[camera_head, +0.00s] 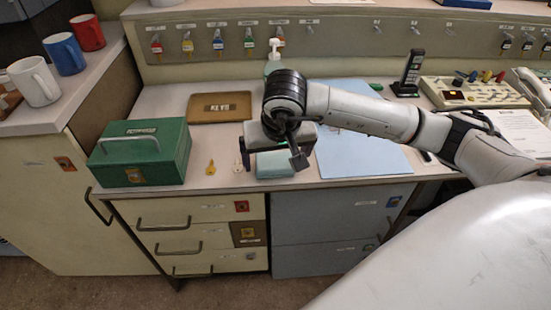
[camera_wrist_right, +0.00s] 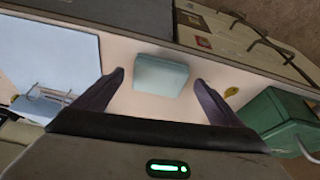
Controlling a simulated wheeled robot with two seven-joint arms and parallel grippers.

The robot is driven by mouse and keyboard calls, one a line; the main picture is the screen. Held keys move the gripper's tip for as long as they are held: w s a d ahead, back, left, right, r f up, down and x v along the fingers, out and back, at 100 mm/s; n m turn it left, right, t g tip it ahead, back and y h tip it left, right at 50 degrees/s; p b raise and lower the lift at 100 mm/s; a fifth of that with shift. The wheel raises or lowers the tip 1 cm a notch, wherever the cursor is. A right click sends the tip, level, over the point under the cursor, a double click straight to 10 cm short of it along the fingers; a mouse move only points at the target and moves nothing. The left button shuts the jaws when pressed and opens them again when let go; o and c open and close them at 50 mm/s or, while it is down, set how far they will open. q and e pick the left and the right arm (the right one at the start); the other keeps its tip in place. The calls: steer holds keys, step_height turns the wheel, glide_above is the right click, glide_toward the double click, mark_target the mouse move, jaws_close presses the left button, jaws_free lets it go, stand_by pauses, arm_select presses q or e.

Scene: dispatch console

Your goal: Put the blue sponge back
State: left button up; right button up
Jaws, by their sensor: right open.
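The pale blue-green sponge (camera_head: 274,166) lies flat on the desk near its front edge, just left of the blue mat. In the right wrist view the sponge (camera_wrist_right: 161,75) sits ahead of and between the two dark fingertips, and nothing is seen gripping it. My right gripper (camera_head: 272,153) reaches in from the right and hangs over the sponge, hiding its back part. In the right wrist view the right gripper (camera_wrist_right: 159,79) is open, with fingers spread wider than the sponge. My left gripper is not in view.
A green metal box (camera_head: 140,152) stands to the left, with a yellow key tag (camera_head: 211,168) beside it. A brown labelled tray (camera_head: 220,107) lies behind. The blue mat (camera_head: 365,155) is to the right. A bottle (camera_head: 273,58) stands behind my wrist. Mugs (camera_head: 64,54) stand on the left counter.

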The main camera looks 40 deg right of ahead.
steer(key=v, duration=1.1)
steer(key=s+a+f+m+g+y, duration=0.25)
steer(key=s+a+y, duration=0.3)
steer(key=a, duration=0.65)
steer(key=s+a+f+m+g+y, duration=0.1)
steer(key=s+a+f+g+y, duration=0.15)
steer(key=s+a+y, duration=0.6)
steer(key=w+a+r+m+t+y, duration=0.55)
steer(key=a+r+m+y, duration=0.5)
steer(key=m, duration=0.75)
steer(key=w+d+f+m+t+h, duration=0.5)
steer(key=d+f+m+t+h, duration=0.15)
steer(key=m, duration=0.75)
steer(key=w+d+f+m+t+h, duration=0.5)
steer(key=d+f+m+t+h, duration=0.15)
steer(key=m, duration=0.85)
steer(key=s+d+f+m+g+h, duration=0.2)
steer(key=s+f+m+g, duration=0.1)
steer(key=f, duration=0.4)
steer(key=s+d+f+m+g+h+p, duration=0.1)
steer(key=s+d+f+m+g+h, duration=0.1)
steer(key=s+f+m, duration=0.4)
steer(key=s+d+f+m+g+h+p, duration=0.1)
steer(key=s+f+m+g+h, duration=0.2)
steer(key=f, duration=0.7)
steer(key=shift+s+d+m+g, duration=0.4)
steer(key=shift+s+m, duration=0.75)
steer(key=shift+s, duration=0.6)
